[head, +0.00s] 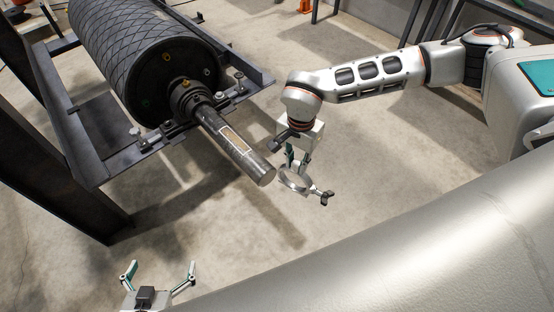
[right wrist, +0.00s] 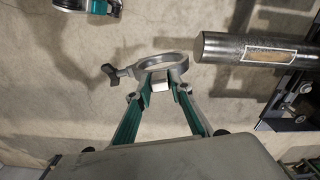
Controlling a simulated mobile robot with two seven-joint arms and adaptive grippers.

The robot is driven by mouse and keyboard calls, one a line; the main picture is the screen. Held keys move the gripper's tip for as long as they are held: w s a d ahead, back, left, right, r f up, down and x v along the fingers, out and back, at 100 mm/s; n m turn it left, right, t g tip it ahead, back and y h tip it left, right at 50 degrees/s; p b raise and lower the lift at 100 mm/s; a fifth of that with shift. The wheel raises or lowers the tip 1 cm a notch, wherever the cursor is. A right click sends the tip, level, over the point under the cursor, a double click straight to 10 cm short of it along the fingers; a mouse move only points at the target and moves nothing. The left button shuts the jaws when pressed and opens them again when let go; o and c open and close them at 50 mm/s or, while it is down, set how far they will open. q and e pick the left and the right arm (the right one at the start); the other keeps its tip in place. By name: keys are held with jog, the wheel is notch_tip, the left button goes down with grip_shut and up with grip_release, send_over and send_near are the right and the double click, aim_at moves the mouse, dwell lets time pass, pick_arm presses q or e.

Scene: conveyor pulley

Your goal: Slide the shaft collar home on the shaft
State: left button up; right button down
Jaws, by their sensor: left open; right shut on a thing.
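The shaft (head: 228,143) sticks out from the dark pulley, its bare round end facing lower right, with a pale outlined patch on its upper side. The shaft collar is a silver ring (head: 285,185) with a dark clamp lever. My right gripper (head: 298,161) is shut on its edge and holds it just off the shaft's free end. In the right wrist view the ring (right wrist: 181,70) sits beside the shaft end (right wrist: 205,47), with a small gap and not around it. My left gripper (head: 158,272) is open and empty at the bottom left.
The ribbed pulley (head: 140,45) sits in a dark steel frame (head: 85,160) with bolted bearing blocks behind the shaft. A dark steel post stands at the left. The concrete floor around the shaft's free end is clear. An orange object (head: 305,6) stands far back.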

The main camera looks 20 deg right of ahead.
aim_at(281, 167)
jog(key=m, duration=0.1)
jog(key=w+m, duration=0.1)
jog(key=m, duration=0.1)
jog(key=a+m, duration=0.1)
jog(key=m, duration=0.1)
jog(key=shift+w+f, duration=0.25)
jog(key=shift+f, duration=0.15)
jog(key=m, duration=0.1)
jog(key=w+m, duration=0.1)
jog(key=m, duration=0.1)
jog(key=a+f+m, duration=0.1)
jog(key=m, duration=0.1)
jog(key=shift+w, duration=0.15)
jog(key=m, duration=0.3)
jog(key=w+a+m, duration=0.1)
jog(key=m, duration=0.1)
jog(key=shift+f, duration=0.4)
jog(key=m, duration=0.4)
jog(key=w+a+f+m, duration=0.1)
jog(key=shift+m+p, duration=0.35)
jog(key=shift+m, duration=0.05)
jog(key=shift+f, duration=0.1)
